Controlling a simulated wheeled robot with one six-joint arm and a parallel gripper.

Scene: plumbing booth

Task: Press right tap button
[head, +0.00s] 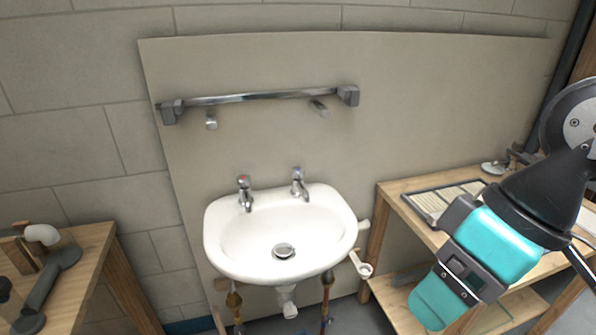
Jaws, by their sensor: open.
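The right tap (299,185) is a chrome pillar tap with a button on top, standing at the back right of the white washbasin (222,262). The left tap (245,194) is similar, with a reddish mark on its top. My gripper (452,258), teal and dark grey, is open at the lower right. It is well to the right of the basin, in front of the right-hand bench, and touches neither tap. Its finger gap is hard to make out from this angle.
A metal rail (262,97) is fixed to the panel above the basin. A wooden bench (402,204) on the right carries a slatted tray (432,204). Another bench (92,246) at the left holds pipe parts. The space above the basin bowl is clear.

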